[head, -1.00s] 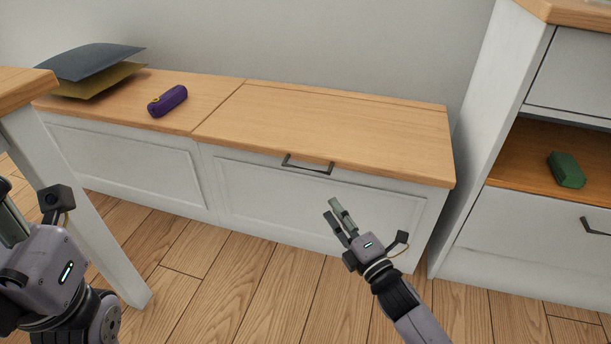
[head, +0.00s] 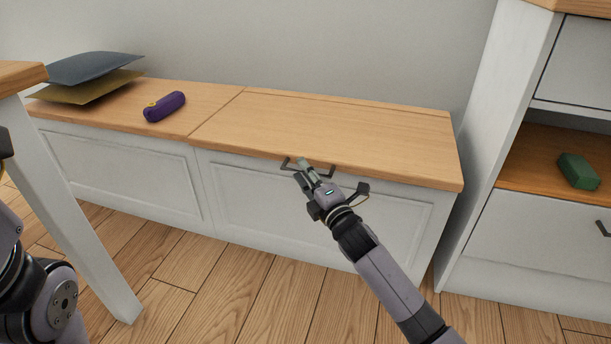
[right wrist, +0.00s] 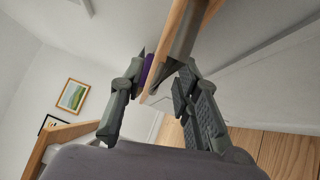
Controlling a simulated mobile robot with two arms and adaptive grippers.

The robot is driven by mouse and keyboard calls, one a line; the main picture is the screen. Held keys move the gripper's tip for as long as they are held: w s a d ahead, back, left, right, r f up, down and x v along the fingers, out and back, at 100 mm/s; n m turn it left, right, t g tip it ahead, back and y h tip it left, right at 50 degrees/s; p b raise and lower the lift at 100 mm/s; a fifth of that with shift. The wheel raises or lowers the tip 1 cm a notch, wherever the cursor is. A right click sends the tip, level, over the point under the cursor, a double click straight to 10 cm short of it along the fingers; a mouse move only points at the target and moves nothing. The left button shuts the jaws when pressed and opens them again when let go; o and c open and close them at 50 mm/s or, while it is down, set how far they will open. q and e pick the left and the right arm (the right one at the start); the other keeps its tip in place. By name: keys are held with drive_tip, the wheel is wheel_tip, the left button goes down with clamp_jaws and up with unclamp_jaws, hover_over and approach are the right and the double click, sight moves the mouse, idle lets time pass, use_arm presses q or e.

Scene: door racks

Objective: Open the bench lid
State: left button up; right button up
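The bench lid (head: 320,125) is the right-hand wooden panel of the low white bench, and it lies shut. A dark bar handle (head: 328,176) sits at its front edge. My right gripper (head: 303,169) is at the handle, its fingertips overlapping the handle's left and middle part. In the right wrist view the two fingers (right wrist: 162,68) stand apart, with the lid's wooden edge (right wrist: 174,28) and the grey handle just beyond and between the tips. I cannot tell whether they touch. My left arm shows only at the left edge; its fingers are out of view.
A purple case (head: 164,106) and stacked cushions or folders (head: 92,80) lie on the bench's fixed left top. A table leg (head: 75,215) stands at the left. A cabinet (head: 520,240) with a green box (head: 577,171) stands close at the right. Lid's top is clear.

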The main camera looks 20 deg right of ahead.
drive_tip(key=shift+c, duration=0.6)
clamp_jaws()
idle(0.3)
